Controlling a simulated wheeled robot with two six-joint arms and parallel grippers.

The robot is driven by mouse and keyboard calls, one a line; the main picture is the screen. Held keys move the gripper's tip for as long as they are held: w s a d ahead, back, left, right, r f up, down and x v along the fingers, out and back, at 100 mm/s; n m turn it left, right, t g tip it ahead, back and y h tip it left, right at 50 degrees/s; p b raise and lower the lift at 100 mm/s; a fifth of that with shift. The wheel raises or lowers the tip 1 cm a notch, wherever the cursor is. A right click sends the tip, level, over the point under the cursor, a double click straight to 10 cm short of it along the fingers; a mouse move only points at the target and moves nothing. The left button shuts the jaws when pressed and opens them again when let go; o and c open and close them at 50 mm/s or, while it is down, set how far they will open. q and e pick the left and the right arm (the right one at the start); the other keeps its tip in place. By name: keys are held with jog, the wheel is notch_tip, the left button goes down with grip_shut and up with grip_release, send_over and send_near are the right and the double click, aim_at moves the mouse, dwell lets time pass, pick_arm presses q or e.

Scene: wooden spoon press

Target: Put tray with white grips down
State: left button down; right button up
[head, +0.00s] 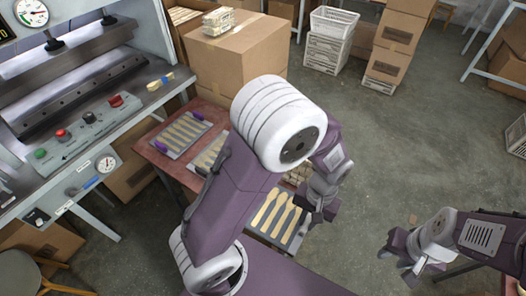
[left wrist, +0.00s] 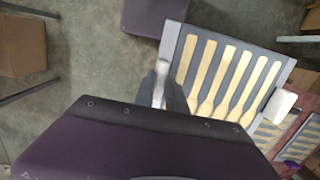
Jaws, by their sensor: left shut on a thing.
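The tray with white grips (left wrist: 175,55) is grey and carries a row of pale wooden spoons. One white grip (left wrist: 283,105) shows at its right side in the left wrist view. In the head view the tray (head: 292,243) is partly covered by my left arm. My left gripper (head: 318,207) is shut at the tray's near right side; it also shows in the left wrist view (left wrist: 160,92). I cannot tell whether the tray touches a surface. My right gripper (head: 400,262) is open and empty at the lower right, apart from the tray.
A reddish table (head: 150,152) holds a tray with purple grips (head: 181,133) and another spoon tray (head: 210,153) partly behind my arm. A press (head: 75,85) stands left. Cardboard boxes (head: 235,55) and white crates (head: 328,40) stand behind.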

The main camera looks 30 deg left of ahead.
aim_at(286, 200)
pick_arm(q)
jog(key=shift+s+d+r+m, duration=0.25)
jog(key=shift+s+d+m, duration=0.05)
jog(key=shift+s+d, duration=0.2)
jog(key=shift+w+f, duration=0.1)
jog(key=w+a+f, duration=0.2)
jog(key=a, duration=0.1)
jog(key=w+a+f, duration=0.2)
jog(key=a, duration=0.1)
jog(key=w+a+f, duration=0.2)
jog(key=a+f, duration=0.1)
jog(key=a, duration=0.1)
jog(key=shift+f, duration=1.95)
jog(key=shift+f+b, duration=0.1)
jog(key=shift+b, duration=0.2)
jog(key=c, duration=1.4)
grip_release()
jog(key=shift+o, duration=0.2)
